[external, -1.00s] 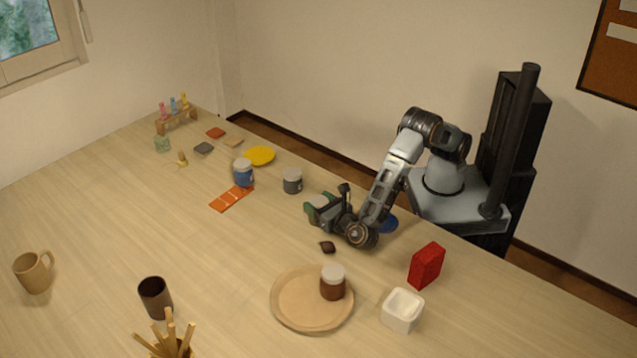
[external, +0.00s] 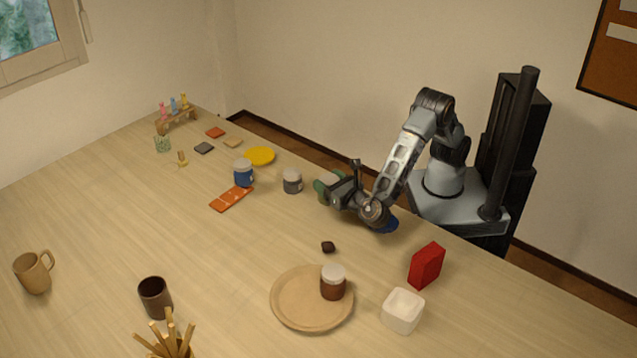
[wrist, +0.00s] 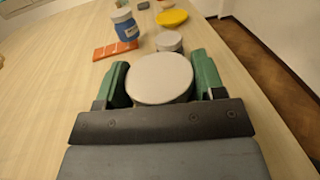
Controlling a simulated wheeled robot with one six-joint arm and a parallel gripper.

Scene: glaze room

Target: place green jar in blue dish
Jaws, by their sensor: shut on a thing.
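My gripper (external: 326,186) is shut on a jar with a round pale grey lid, which shows between the green fingers in the wrist view (wrist: 162,78). The jar's body is mostly hidden by the fingers and the wrist, so its colour is hard to tell. The blue dish (external: 389,227) lies near the table's edge by my base, partly hidden behind my wrist. The held jar is to the left of the dish, apart from it. The dish is not in the wrist view.
A grey jar (external: 292,181) stands just left of my gripper, with a blue jar (external: 243,175) and yellow dish (external: 260,155) beyond. A brown jar (external: 333,284) stands on a round tray (external: 296,311).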

